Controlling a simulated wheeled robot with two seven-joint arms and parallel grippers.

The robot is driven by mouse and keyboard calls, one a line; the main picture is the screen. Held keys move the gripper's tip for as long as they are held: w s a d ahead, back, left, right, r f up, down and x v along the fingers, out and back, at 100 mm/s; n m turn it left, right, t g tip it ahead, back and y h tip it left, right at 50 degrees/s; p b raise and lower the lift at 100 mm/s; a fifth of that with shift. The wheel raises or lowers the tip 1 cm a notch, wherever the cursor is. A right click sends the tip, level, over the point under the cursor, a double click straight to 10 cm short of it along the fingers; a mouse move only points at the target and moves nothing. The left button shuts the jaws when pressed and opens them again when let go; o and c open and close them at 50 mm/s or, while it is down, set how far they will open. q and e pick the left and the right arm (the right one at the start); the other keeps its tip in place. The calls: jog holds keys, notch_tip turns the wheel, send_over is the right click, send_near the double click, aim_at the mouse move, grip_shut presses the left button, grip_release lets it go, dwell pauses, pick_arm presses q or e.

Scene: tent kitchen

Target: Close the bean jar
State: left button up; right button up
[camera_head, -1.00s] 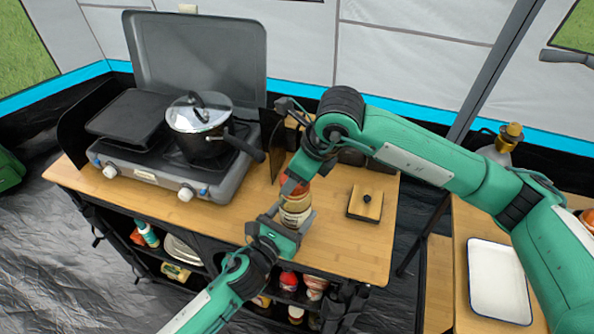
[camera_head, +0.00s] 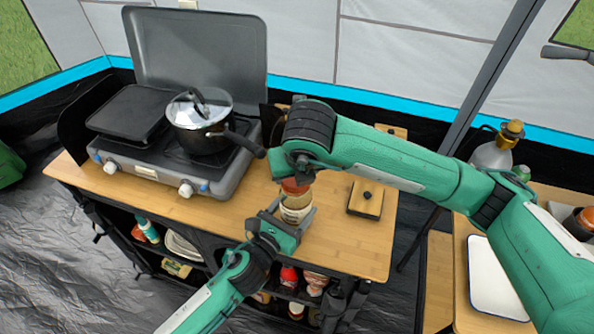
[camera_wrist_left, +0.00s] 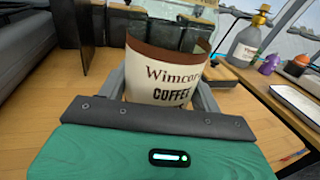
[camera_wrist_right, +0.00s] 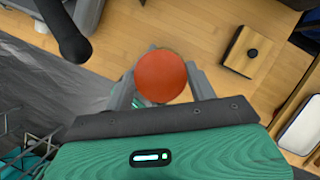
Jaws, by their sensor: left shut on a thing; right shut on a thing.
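The bean jar (camera_head: 296,211) is cream with a brown band and coffee lettering, and it stands upright near the counter's front edge. It fills the middle of the left wrist view (camera_wrist_left: 172,82). My left gripper (camera_head: 287,216) is shut on its sides. My right gripper (camera_wrist_right: 166,80) is shut on a round orange-red lid (camera_wrist_right: 161,77). In the head view the lid (camera_head: 294,187) is just above the jar's top, partly hidden by my right wrist. I cannot tell whether lid and jar touch.
A square wooden piece with a black knob (camera_head: 366,198) lies right of the jar. A stove (camera_head: 160,172) with a lidded pot (camera_head: 200,135) stands to the left, its handle pointing towards the jar. A white tray (camera_head: 494,282) lies on the right table.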

jog(key=m+h, duration=0.1)
jog(key=m, duration=0.1)
jog(key=m+h, duration=0.1)
jog(key=m, duration=0.2)
jog(key=shift+a, duration=0.2)
jog(key=m+h, duration=0.1)
jog(key=m, duration=0.3)
jog(key=shift+w+a+r+m+g+h, duration=0.1)
jog(key=shift+m+g+h, duration=0.2)
jog(key=shift+m+h, duration=0.1)
jog(key=m+g, duration=0.1)
jog(key=m, duration=0.2)
jog(key=m+h, duration=0.1)
jog(key=m, duration=0.1)
jog(key=shift+w+m+g, duration=0.1)
jog(key=shift+m+g, duration=0.3)
jog(key=m, duration=0.2)
jog(key=m+g+h, duration=0.1)
jog(key=m, duration=0.1)
jog(key=shift+g, duration=0.3)
jog(key=o, duration=1)
jog(key=shift+c, duration=0.2)
